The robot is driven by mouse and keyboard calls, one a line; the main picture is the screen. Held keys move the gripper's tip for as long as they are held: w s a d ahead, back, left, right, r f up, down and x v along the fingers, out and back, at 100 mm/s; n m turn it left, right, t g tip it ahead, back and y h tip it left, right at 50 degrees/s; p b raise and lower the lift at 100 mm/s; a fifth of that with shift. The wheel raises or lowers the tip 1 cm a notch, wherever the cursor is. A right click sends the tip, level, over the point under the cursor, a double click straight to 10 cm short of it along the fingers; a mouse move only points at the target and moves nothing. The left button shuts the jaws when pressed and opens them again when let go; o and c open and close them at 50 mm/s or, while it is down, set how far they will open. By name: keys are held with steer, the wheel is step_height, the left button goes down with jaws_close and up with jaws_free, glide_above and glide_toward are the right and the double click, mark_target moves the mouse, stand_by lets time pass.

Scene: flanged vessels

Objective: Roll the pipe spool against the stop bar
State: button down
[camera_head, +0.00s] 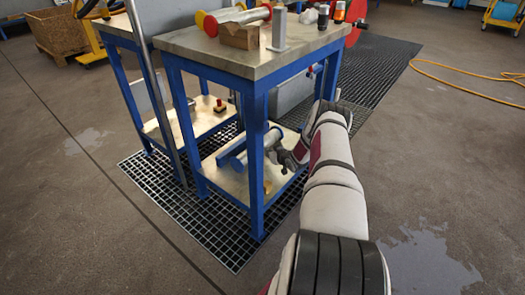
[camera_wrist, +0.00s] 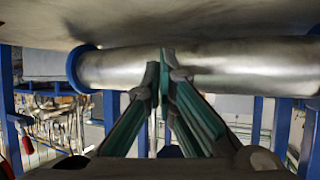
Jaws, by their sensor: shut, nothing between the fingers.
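The pipe spool (camera_head: 240,162) is a silver tube with blue end flanges, lying on the bench's lower shelf (camera_head: 228,186). In the wrist view the spool (camera_wrist: 230,62) crosses the upper picture, with a blue flange at its left end. My gripper (camera_head: 280,157) is low at the shelf, on the spool's right side. In the wrist view my gripper (camera_wrist: 164,60) is shut and empty, its tips overlapping the tube; contact cannot be told.
The bench top (camera_head: 205,45) above the shelf carries another spool (camera_head: 238,16), a brown block (camera_head: 239,35), a grey post (camera_head: 279,30) and small bottles. Blue legs (camera_head: 256,165) frame the shelf. A yellow hose (camera_head: 450,75) lies on the open floor at right.

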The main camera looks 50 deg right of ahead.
steer(key=shift+w+a+b, duration=0.15)
steer(key=shift+w, duration=1.05)
steer(key=shift+w+a+b, duration=0.1)
steer(key=shift+w+b, duration=0.05)
steer(key=shift+w, duration=1.05)
steer(key=shift+s, duration=0.1)
steer(key=shift+s+d+p, duration=0.15)
steer(key=shift+s+p, duration=0.35)
steer(key=shift+s, duration=1.2)
steer(key=shift+s+d+p, duration=0.15)
steer(key=shift+s+p, duration=0.35)
steer(key=shift+s, duration=1.2)
steer(key=shift+s, duration=0.1)
steer(key=v, duration=1.1)
steer(key=shift+s+a+r, duration=0.15)
steer(key=shift+s+r, duration=0.05)
steer(key=shift+s, duration=0.15)
